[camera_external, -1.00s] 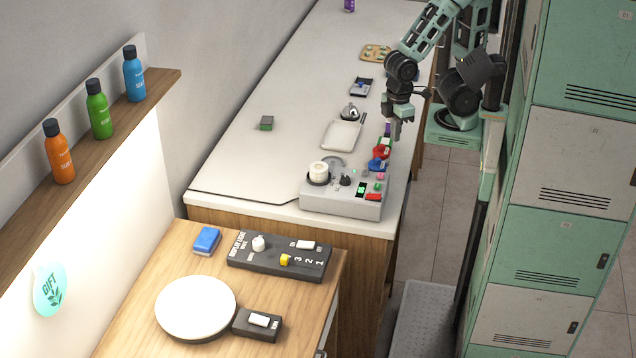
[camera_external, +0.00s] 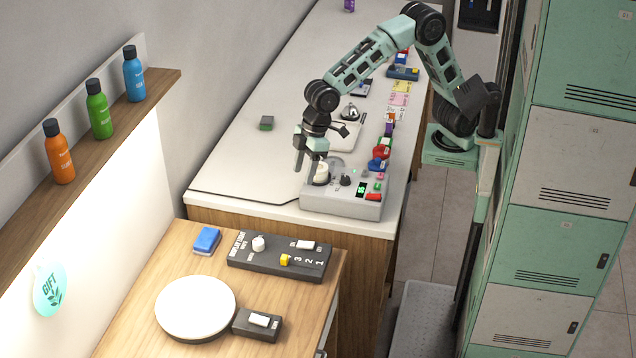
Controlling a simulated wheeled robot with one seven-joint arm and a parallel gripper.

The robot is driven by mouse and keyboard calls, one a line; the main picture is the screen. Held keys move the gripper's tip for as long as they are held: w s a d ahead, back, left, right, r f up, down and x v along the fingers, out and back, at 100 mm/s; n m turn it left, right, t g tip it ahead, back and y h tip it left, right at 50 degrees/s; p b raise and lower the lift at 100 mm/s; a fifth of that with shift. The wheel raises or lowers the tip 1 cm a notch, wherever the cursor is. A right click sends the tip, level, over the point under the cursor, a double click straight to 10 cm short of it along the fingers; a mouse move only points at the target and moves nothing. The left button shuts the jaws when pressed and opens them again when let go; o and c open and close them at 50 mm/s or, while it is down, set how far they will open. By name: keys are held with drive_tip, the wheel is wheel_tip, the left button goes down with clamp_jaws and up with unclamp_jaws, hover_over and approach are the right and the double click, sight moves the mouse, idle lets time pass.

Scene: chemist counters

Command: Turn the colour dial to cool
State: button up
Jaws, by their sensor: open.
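A dark control box (camera_external: 279,262) lies on the wooden counter, with small white lettering along its left part and several controls. A white round knob (camera_external: 258,243) stands at its left; it looks like the dial, but its setting is too small to read. A yellow slider (camera_external: 284,260) sits near the figures 3, 2, 1, and a white switch (camera_external: 305,244) near the far edge. My gripper (camera_external: 305,176) is open, pointing down, above the left end of the grey till device, beyond and above the control box.
The grey till device (camera_external: 340,205) stands at the near end of the white counter (camera_external: 245,160). A round white lamp disc (camera_external: 195,307) and its switch box (camera_external: 257,324) lie in front of the control box. A blue block (camera_external: 207,240) lies left of it.

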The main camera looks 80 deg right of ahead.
drive_tip(key=w+a+f+t+b, duration=0.1)
drive_tip(key=w+a+f+b, duration=0.1)
drive_tip(key=w+a, duration=0.4)
drive_tip(key=p, duration=0.3)
approach(259, 240)
drive_tip(key=shift+n, duration=0.3)
drive_tip(key=x, duration=0.9)
drive_tip(key=shift+a, duration=0.1)
drive_tip(key=shift+c, duration=0.3)
drive_tip(key=c, duration=0.9)
